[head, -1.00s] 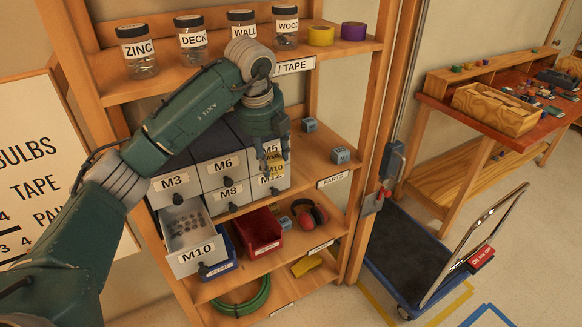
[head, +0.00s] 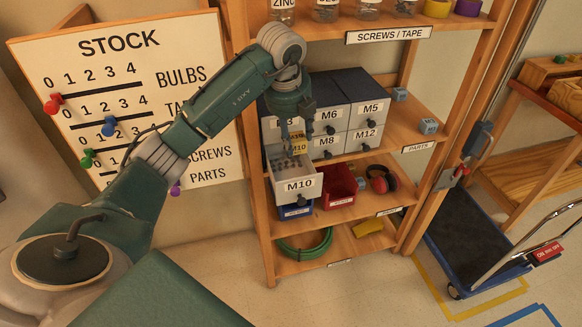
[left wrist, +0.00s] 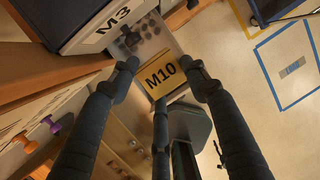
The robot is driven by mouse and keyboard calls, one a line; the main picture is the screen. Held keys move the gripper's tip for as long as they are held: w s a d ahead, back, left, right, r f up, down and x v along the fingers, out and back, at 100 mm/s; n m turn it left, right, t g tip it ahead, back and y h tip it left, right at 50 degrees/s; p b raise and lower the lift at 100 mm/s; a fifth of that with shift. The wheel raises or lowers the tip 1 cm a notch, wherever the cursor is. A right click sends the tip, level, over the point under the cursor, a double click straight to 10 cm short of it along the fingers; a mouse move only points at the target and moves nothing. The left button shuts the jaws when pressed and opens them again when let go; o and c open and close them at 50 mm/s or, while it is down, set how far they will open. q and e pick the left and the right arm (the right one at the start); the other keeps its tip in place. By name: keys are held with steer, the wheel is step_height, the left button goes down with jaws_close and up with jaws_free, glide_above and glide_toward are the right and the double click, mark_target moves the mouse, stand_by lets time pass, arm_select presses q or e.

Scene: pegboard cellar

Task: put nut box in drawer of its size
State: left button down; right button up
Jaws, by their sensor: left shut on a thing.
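My left gripper (head: 291,132) is shut on a small yellow nut box (head: 298,145) marked M10. It holds the box above the open M10 drawer (head: 300,187), which is pulled out at the lower left of the drawer cabinet (head: 349,88). In the left wrist view the yellow box (left wrist: 161,78) sits between the fingers, with the drawer (left wrist: 172,42) and its grey nuts beyond it. The box appears apart from the drawer floor, but the exact gap is hard to tell. My right gripper is not in view.
Shut drawers M6 (head: 329,118), M8, M5 and M12 are beside the open one; M3 is partly hidden by my gripper. A red bin (head: 340,187) and a blue bin (head: 295,212) stand on the shelf below. A cart (head: 465,240) stands at the right.

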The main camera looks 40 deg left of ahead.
arm_select(q)
step_height(320, 180, down, 5)
steer(key=shift+s+a+r+p, duration=0.15)
steer(key=shift+r+p, duration=0.05)
steer(key=shift+p, duration=0.3)
steer(key=shift+s+a+f, duration=0.15)
steer(key=shift+a+f, duration=0.1)
steer(key=shift+f, duration=0.6)
step_height(320, 180, down, 2)
steer(key=shift+f+p, duration=0.25)
steer(key=shift+p, duration=0.2)
step_height(320, 180, down, 3)
steer(key=shift+f+p, duration=0.2)
steer(key=shift+p, duration=0.25)
steer(key=shift+f, duration=0.15)
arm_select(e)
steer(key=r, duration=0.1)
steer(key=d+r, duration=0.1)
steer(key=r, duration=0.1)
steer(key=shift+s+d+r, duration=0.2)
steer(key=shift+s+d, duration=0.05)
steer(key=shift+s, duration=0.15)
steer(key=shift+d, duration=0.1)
arm_select(q)
steer(key=c, duration=1.2)
jaws_free()
steer(key=shift+f, duration=0.15)
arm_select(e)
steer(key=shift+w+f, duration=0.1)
